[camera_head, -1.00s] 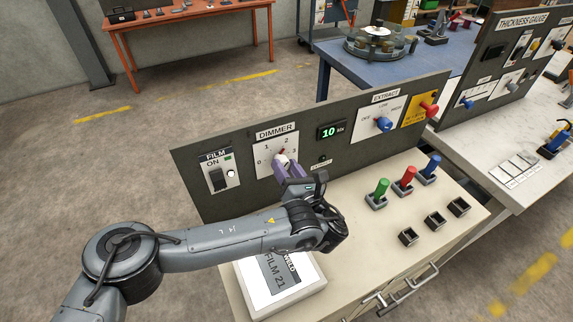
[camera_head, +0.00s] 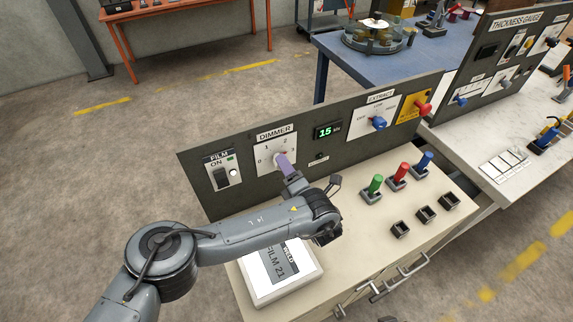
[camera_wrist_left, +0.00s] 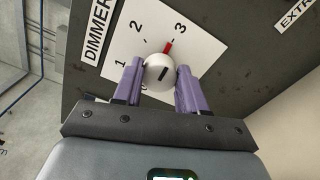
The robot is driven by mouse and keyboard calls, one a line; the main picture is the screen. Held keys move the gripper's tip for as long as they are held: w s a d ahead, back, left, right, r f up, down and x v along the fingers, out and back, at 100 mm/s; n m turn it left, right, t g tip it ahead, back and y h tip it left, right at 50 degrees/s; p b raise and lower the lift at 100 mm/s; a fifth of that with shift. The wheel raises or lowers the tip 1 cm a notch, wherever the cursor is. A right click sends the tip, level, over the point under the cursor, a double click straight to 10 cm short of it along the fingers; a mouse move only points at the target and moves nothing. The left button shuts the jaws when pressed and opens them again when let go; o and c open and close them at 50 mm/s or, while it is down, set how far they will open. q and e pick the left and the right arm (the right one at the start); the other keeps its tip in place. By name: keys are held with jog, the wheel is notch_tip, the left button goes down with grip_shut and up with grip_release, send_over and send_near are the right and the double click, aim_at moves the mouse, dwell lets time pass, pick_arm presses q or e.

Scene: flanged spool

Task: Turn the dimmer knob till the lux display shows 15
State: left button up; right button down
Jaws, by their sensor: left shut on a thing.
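The dimmer knob (camera_wrist_left: 159,73) is a white round knob with a red pointer, on a white dial plate marked with numbers. In the left wrist view its pointer is near the 3. My left gripper (camera_head: 284,161) has its purple fingers on both sides of the knob and is shut on it; the fingers also show in the left wrist view (camera_wrist_left: 157,84). In the head view the fingers partly cover the knob and dial. The lux display (camera_head: 326,131) reads 15 in green. My right gripper is in neither view.
Right of the display are a blue extract knob (camera_head: 378,123) and a red knob (camera_head: 423,108) on a yellow plate. Green, red and blue handles stand on the bench beside several black sockets.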

pick_arm(q)
jog(key=shift+m, duration=0.4)
jog(key=o, duration=1.1)
jog(key=shift+c, duration=0.2)
jog(key=p+v, duration=0.5)
jog(key=v, duration=0.6)
